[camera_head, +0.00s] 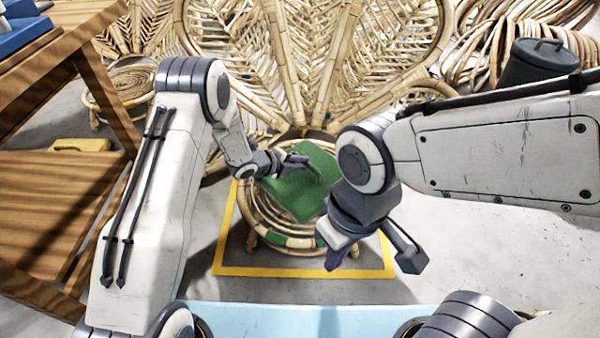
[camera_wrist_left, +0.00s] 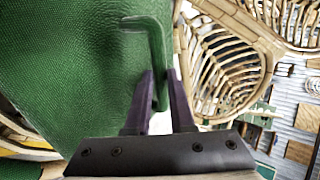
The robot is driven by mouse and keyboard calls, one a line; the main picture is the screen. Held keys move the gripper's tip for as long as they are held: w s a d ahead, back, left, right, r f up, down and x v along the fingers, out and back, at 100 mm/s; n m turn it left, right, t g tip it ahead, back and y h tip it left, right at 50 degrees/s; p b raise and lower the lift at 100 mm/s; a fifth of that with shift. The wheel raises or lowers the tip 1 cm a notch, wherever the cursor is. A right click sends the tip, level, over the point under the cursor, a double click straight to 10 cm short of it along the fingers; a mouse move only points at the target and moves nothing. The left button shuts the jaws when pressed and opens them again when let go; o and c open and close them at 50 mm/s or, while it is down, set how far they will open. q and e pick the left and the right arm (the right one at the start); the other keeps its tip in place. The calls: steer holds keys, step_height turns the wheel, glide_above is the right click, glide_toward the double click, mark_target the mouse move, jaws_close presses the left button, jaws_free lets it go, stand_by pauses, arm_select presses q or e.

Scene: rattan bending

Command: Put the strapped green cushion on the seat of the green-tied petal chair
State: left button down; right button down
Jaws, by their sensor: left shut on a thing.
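The green cushion (camera_head: 297,192) is over the seat of the petal chair, tilted. I cannot tell whether it touches the seat. The chair has a fan-shaped rattan back (camera_head: 318,60) and green ties on its round seat rim (camera_head: 295,242). My left gripper (camera_head: 292,163) is at the cushion's upper side, shut on its green strap. In the left wrist view the strap (camera_wrist_left: 157,50) stands between the purple fingers (camera_wrist_left: 160,100), and the cushion (camera_wrist_left: 70,70) fills the left side. My right gripper (camera_head: 374,262) is open and empty, in front of the seat's right side.
A yellow line (camera_head: 300,272) frames the floor around the chair. A wooden bench (camera_head: 60,200) stands at the left, with a second rattan chair (camera_head: 125,85) behind it. A black bin (camera_head: 540,62) and rattan coils (camera_head: 480,45) are at the back right. The floor (camera_head: 500,250) at right is clear.

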mark_target(300, 175)
arm_select(q)
step_height(300, 175, down, 3)
steer(key=shift+f+b, duration=0.1)
steer(key=shift+b, duration=0.7)
steer(key=c, duration=0.8)
jaws_free()
steer(key=shift+o, duration=0.2)
